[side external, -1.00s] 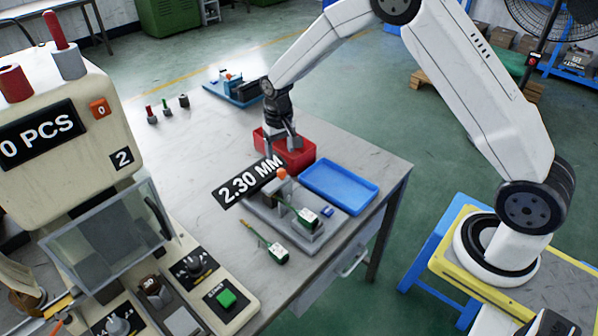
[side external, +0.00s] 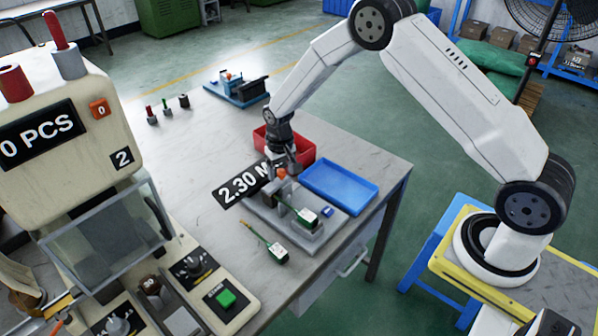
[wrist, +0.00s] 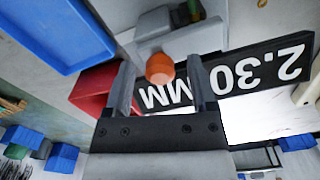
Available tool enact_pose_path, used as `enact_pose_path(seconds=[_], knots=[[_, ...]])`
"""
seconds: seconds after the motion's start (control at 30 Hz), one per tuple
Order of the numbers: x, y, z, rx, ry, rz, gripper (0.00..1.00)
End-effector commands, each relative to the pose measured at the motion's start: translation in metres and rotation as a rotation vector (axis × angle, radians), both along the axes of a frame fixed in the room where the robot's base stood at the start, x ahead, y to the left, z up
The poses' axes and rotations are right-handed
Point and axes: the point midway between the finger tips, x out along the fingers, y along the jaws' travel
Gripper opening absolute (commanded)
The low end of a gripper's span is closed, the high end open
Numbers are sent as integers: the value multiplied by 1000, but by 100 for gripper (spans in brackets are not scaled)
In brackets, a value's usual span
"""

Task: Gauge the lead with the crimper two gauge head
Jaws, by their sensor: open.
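The gauge head (side external: 262,212) is a grey fixture with a "2.30 MM" display (side external: 238,188) beside it and an orange knob (side external: 281,174) on top. A lead with a green and white end (side external: 306,216) sits in the fixture. A second similar lead (side external: 277,251) lies on the table in front of it. My gripper (side external: 285,168) is open, pointing down just above the knob. In the wrist view, the orange knob (wrist: 160,69) shows between the open fingers; whether they touch it I cannot tell.
A red bin (side external: 302,150) stands behind my gripper and a blue tray (side external: 341,186) right of the gauge. The crimper marked 2 (side external: 85,140), showing "0 PCS", stands at left. A blue fixture (side external: 237,92) is at the back. The table's left middle is clear.

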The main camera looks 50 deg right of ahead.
Motion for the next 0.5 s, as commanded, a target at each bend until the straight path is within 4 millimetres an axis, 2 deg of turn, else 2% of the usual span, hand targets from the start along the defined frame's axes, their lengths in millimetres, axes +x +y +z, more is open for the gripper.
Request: enact_pose_path(seconds=[0.33,0.37,0.5], knots=[[0,0,-4,0,0,0,72],[0,0,-4,0,0,0,69],[0,0,-4,0,0,0,25]])
